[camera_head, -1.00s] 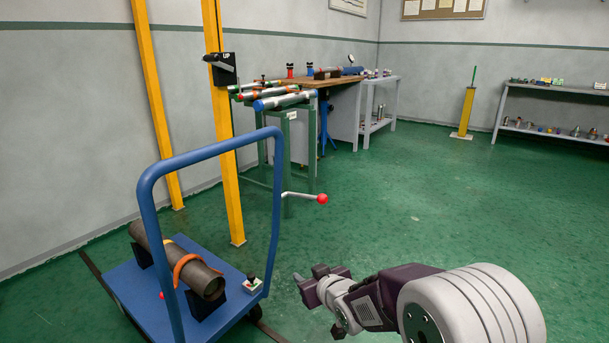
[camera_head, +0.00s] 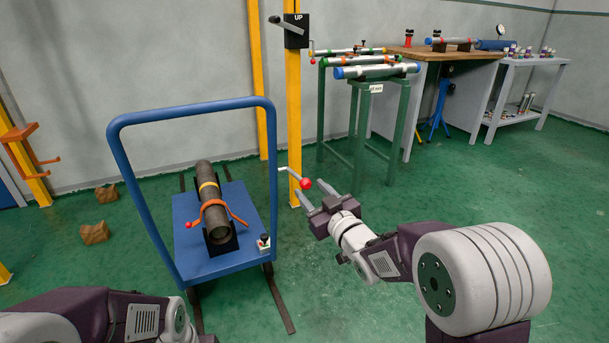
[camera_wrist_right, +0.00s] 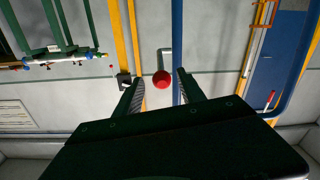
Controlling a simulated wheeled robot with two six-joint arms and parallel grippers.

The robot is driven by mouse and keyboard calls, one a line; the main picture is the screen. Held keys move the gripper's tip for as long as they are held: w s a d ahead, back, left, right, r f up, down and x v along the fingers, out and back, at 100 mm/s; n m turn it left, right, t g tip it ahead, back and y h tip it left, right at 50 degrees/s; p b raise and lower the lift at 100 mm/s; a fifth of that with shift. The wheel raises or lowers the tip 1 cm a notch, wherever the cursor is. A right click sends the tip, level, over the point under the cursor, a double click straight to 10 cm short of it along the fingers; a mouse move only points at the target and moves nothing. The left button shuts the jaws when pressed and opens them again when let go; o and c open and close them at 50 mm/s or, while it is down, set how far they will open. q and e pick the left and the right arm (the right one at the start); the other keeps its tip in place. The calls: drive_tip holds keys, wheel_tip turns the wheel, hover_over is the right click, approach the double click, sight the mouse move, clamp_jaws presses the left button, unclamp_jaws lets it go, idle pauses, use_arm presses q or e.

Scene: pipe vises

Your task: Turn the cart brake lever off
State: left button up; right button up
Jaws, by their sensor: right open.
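The lever (camera_head: 290,174) is a thin grey bent rod with a red ball knob (camera_head: 306,184). It appears to come off the right upright of the cart's blue push handle (camera_head: 272,150). My right gripper (camera_head: 327,180) is open and empty, with its fingers pointing toward the knob. In the right wrist view, the red knob (camera_wrist_right: 161,79) shows between the two open fingertips, beyond them; I cannot tell the exact gap. The blue cart deck (camera_head: 198,262) carries a brown pipe (camera_head: 210,205) in black cradles. My left arm enters at lower left; its gripper is out of view.
A yellow post (camera_head: 294,110) stands behind the lever. A green rack (camera_head: 365,110) with pipes stands behind my right gripper.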

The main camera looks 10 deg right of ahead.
sight(297, 175)
drive_tip(key=shift+a+r, duration=0.1)
drive_tip(key=shift+r, duration=0.05)
drive_tip(key=p+x, duration=0.1)
drive_tip(key=x, duration=0.1)
drive_tip(key=shift+w+a+r, duration=0.1)
drive_tip(key=shift+w+a, duration=0.05)
drive_tip(key=shift+w, duration=0.1)
drive_tip(key=b+x, duration=0.1)
drive_tip(key=x, duration=0.1)
drive_tip(key=b+x, duration=0.1)
drive_tip(key=x, duration=0.2)
drive_tip(key=shift+w+f+b, duration=0.35)
drive_tip(key=shift+w+b, duration=0.05)
drive_tip(key=shift+w+a+r, duration=0.15)
drive_tip(key=shift+w+a, duration=0.05)
drive_tip(key=shift+w, duration=0.1)
clamp_jaws()
idle(0.5)
